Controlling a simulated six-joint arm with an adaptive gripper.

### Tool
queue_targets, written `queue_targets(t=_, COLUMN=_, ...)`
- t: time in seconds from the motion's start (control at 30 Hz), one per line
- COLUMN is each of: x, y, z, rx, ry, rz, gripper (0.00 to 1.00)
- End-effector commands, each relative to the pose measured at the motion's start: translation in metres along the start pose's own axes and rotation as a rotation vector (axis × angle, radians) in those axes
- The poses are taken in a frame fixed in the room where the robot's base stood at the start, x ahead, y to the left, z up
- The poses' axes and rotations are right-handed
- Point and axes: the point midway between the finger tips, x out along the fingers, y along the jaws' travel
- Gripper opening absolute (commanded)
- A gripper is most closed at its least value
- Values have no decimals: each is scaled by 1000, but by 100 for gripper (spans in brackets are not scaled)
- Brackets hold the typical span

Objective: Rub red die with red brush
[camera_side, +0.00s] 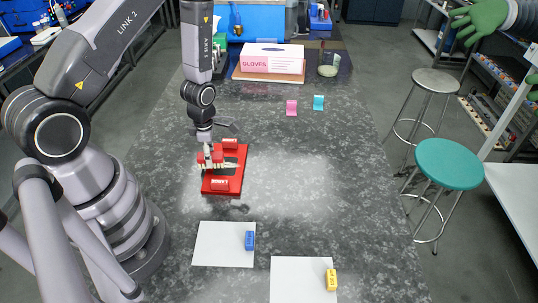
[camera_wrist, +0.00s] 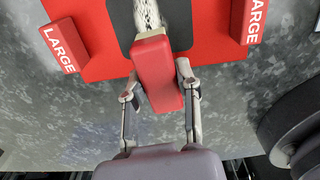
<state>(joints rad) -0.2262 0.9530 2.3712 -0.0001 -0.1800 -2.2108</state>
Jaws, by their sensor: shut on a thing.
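The red die (camera_side: 237,174) is a flat red plate with a dark middle, lying on the speckled bench. A red block stands at its near end and another at its far end. In the wrist view the plate (camera_wrist: 95,28) fills the top, with both blocks marked LARGE. My gripper (camera_wrist: 160,86) is shut on the red brush (camera_wrist: 158,72) by its handle. Its pale bristles (camera_wrist: 147,14) lie over the dark middle of the die; I cannot tell whether they touch it. In the side view my gripper (camera_side: 211,156) is over the die's left part.
A blue block (camera_side: 249,240) and a yellow block (camera_side: 331,279) sit on white sheets at the front. A pink stand (camera_side: 291,108) and a cyan stand (camera_side: 318,102) are farther back. A glove box (camera_side: 272,58) and a beaker (camera_side: 328,65) stand behind. The bench right of the die is clear.

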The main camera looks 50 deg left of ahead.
Motion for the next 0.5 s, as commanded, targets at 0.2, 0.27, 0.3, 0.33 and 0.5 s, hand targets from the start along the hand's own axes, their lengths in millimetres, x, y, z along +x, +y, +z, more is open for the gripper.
queue_targets(t=0.2, x=0, y=-2, z=24, rx=8, ry=-3, rz=4, gripper=0)
queue_targets(t=0.27, x=0, y=-2, z=29, rx=8, ry=-3, rz=3, gripper=0)
queue_targets(t=0.3, x=0, y=-2, z=33, rx=8, ry=-3, rz=3, gripper=0)
queue_targets(t=0.33, x=-1, y=-3, z=35, rx=7, ry=-2, rz=3, gripper=0)
queue_targets(t=0.5, x=0, y=-4, z=51, rx=7, ry=-3, rz=3, gripper=0)
